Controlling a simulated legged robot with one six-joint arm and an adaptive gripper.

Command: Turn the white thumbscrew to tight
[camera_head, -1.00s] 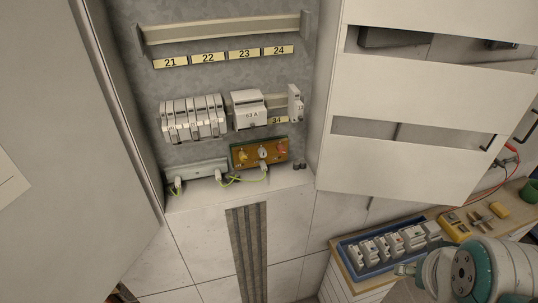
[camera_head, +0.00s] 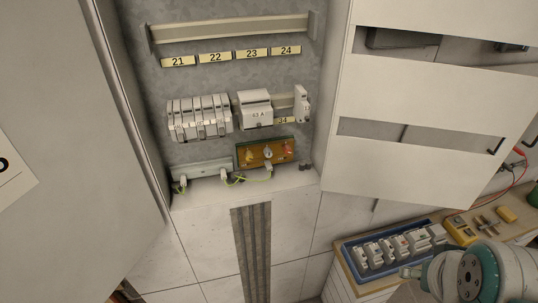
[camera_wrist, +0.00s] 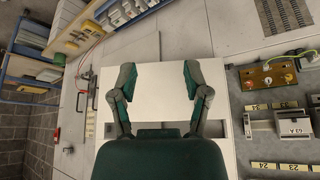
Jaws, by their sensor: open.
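The white thumbscrew (camera_head: 267,152) is a small pale knob in the middle of an orange-brown panel (camera_head: 243,158), low in the cabinet. A red part (camera_head: 288,147) sits to its right on the same panel. The panel also shows at the right of the wrist view (camera_wrist: 252,76), where the thumbscrew is too small to read its setting. My gripper (camera_wrist: 159,70) is open and empty in the wrist view, well apart from the panel, over a white flat surface. In the head view my arm is at the lower right, far from the thumbscrew.
Breakers (camera_head: 198,117) and a 63 A unit (camera_head: 255,108) sit on a rail above the panel. Green-yellow wires (camera_head: 240,180) run below it. The open cabinet door (camera_head: 420,95) stands at right. A blue tray (camera_head: 352,272) of modules lies on a bench at lower right.

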